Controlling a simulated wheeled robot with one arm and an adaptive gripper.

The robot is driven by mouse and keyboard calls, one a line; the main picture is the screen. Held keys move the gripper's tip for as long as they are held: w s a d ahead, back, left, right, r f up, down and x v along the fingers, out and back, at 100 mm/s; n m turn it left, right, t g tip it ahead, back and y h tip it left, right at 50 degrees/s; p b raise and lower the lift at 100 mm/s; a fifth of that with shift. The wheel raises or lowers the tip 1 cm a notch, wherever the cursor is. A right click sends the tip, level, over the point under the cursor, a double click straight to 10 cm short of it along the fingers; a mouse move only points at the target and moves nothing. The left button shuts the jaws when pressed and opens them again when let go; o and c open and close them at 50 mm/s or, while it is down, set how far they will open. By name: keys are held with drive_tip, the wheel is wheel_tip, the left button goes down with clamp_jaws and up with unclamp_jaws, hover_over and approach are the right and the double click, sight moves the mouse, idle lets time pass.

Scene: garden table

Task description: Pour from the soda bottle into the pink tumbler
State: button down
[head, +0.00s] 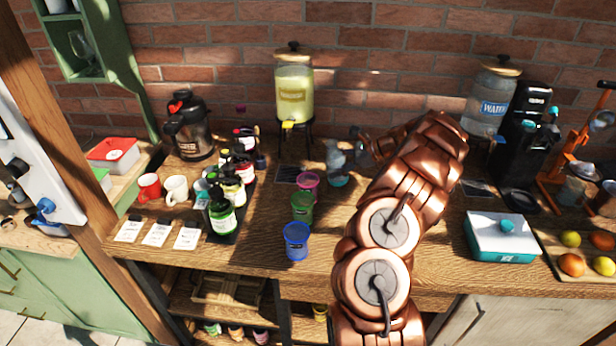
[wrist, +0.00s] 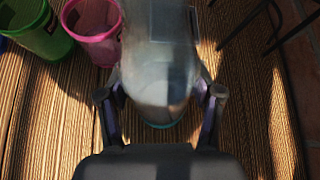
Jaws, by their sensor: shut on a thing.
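My gripper (wrist: 160,95) is shut on a clear, greyish bottle, which I take to be the soda bottle (wrist: 158,55). Its two fingers press on either side of the bottle, and a teal edge shows at its lower end. In the head view the bottle (head: 338,178) is just left of my gripper (head: 362,150), which is partly hidden by my arm. I cannot tell whether the bottle touches the table. The pink tumbler (head: 308,184) stands upright on the table, left of the bottle and apart from it. It also shows at the upper left of the wrist view (wrist: 93,38).
A green tumbler (head: 302,208) and a blue tumbler (head: 296,243) stand in front of the pink one. A juice dispenser (head: 294,95) stands behind. Dark bottles (head: 222,215) crowd the left. A teal-white box (head: 500,238) and a water dispenser (head: 488,105) are right.

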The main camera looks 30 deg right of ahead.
drive_tip(key=shift+w+y+p, duration=0.1)
drive_tip(key=shift+y+p, duration=0.2)
drive_tip(key=shift+y, duration=0.1)
drive_tip(key=shift+w+a+f+m+t+y, duration=0.15)
drive_tip(key=shift+m+t+y, duration=0.15)
drive_tip(key=shift+m+y, duration=0.35)
idle(1.5)
